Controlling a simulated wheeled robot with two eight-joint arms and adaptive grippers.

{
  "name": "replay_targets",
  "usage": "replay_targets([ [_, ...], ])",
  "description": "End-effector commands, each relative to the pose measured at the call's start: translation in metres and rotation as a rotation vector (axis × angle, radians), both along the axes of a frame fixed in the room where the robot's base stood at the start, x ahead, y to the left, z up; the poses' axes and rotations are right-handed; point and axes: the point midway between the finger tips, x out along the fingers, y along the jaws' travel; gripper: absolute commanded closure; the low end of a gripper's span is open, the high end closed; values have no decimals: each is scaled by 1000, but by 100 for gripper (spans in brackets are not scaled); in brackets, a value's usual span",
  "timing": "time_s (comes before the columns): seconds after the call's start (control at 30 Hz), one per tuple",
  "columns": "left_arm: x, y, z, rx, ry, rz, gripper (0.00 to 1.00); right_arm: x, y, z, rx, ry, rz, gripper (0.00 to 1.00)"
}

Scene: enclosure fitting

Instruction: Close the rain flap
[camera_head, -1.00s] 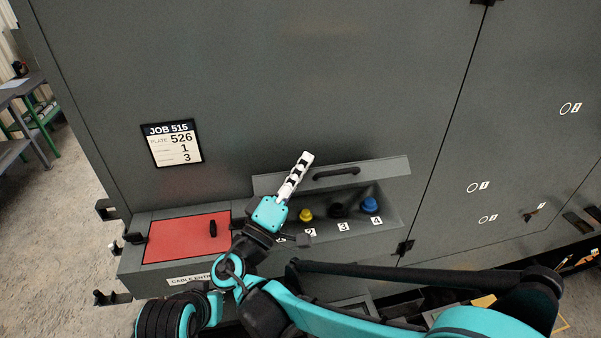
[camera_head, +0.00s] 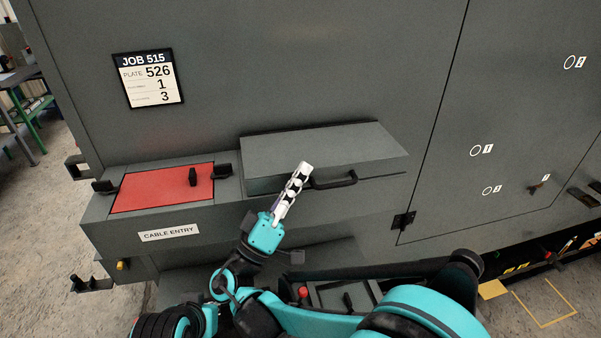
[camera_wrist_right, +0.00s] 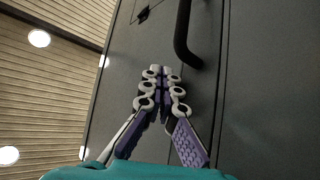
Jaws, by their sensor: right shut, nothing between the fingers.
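The rain flap (camera_head: 320,150) is a grey panel on the front of the cabinet, swung down over the recess. Its black bar handle (camera_head: 335,181) is at its lower front edge and also shows in the right wrist view (camera_wrist_right: 186,35). The numbered plugs under the flap are hidden. My right gripper (camera_head: 305,168) is shut and empty, its fingertips just left of the handle and in front of the flap. In the right wrist view its fingers (camera_wrist_right: 160,72) meet at the tips, just left of the handle. My left gripper is not in view.
A red panel (camera_head: 160,188) with a black knob lies left of the flap, above the CABLE ENTRY label (camera_head: 169,233). A JOB 515 sign (camera_head: 148,79) is above. A cabinet door with a hinge (camera_head: 403,221) stands to the right. An open bin (camera_head: 345,296) is below.

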Motion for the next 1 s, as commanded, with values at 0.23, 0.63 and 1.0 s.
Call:
replay_targets([
  [0.23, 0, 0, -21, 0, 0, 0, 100, 2, 0, -27, 0, 1, 0, 100],
  [0.63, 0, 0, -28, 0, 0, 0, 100, 3, 0, -37, 2, 3, -1, 100],
  [1.0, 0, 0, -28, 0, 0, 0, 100, 3, -1, -37, 4, 5, -3, 100],
])
